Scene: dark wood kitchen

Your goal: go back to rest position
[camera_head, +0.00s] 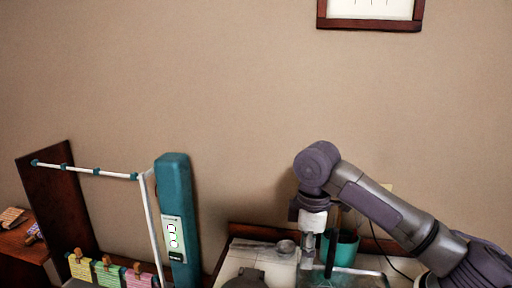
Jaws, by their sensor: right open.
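My right arm comes in from the right edge, rises to a purple-grey elbow and then hangs down. My right gripper (318,262) points down at its end, over the back of the counter. Its fingers are apart and I see nothing held between them. A teal pot or cup (346,250) is right beside and behind the gripper; I cannot tell if they touch. My left gripper does not show.
A teal upright post (175,235) with a pale panel stands left of centre. A small round metal item (286,246) lies on the counter (236,262). A framed picture (370,26) hangs above.

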